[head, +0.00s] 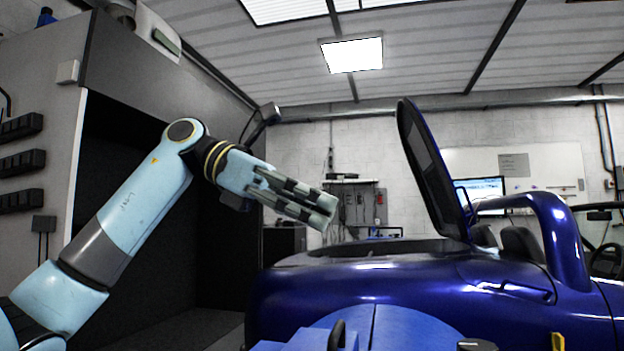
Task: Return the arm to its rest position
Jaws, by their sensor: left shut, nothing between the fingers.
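My left arm comes in from the lower left and bends at a raised elbow. My left gripper (326,212) points right and slightly down, with its fingers together and nothing between them. It is in the air in front of the back wall, above and left of the blue car's body as seen here. I cannot tell its exact distance from the car. My right gripper is not in view.
A dark blue open car (400,290) with a raised panel (430,170) fills the lower right. A grey cabinet (150,85) with a dark opening stands at left. A monitor (482,192) and whiteboard (560,165) are at the back. Open air surrounds the gripper.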

